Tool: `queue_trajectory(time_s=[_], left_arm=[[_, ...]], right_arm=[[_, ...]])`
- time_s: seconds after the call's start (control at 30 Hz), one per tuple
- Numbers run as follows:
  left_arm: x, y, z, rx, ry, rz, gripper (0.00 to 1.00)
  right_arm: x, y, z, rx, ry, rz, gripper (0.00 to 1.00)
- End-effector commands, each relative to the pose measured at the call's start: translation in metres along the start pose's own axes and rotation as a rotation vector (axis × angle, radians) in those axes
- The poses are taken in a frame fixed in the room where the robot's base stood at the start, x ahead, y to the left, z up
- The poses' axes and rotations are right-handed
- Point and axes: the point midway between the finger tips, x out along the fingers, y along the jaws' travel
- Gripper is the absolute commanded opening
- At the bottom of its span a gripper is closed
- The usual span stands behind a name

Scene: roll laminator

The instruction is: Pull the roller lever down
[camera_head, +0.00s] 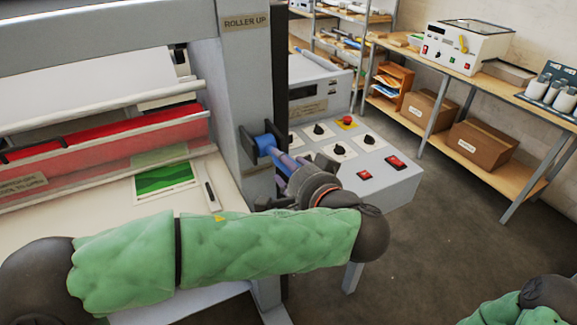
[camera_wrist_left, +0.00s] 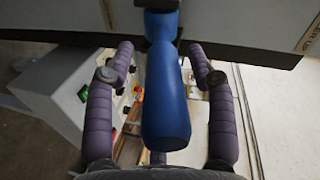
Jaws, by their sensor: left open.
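The roller lever shows as a blue handle (camera_head: 265,143) on the grey post of the laminator, under the "ROLLER UP" label (camera_head: 246,21). In the left wrist view the blue handle (camera_wrist_left: 165,100) lies between the two purple fingers of my left gripper (camera_wrist_left: 162,75). A gap shows on each side of it, so the gripper is open around the handle and I see no contact. In the head view my left gripper (camera_head: 287,165) reaches the handle from the lower right, partly covering it. My right gripper is out of view; only a green sleeve shows at the bottom right.
A control panel (camera_head: 375,165) with knobs and red switches stands right of the post, close to my left wrist. The laminator's red roller (camera_head: 110,140) and bed (camera_head: 80,225) with a green picture (camera_head: 165,182) lie left. Shelves with boxes (camera_head: 485,148) stand behind. Floor at right is free.

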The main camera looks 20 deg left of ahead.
Motion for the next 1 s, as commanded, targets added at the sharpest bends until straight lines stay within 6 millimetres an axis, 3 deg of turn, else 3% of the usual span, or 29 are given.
queue_trajectory(time_s=[0.27,0.7,1.0], left_arm=[[-0.021,0.0,-0.001,-0.001,0.004,0.001,0.56],[-0.1,0.001,-0.001,0.001,0.004,0.001,0.56],[-0.12,0.0,0.0,0.0,0.0,0.0,0.56]], right_arm=[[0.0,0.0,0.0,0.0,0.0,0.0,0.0],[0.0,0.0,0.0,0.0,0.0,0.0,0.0],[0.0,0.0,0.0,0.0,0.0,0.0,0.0]])
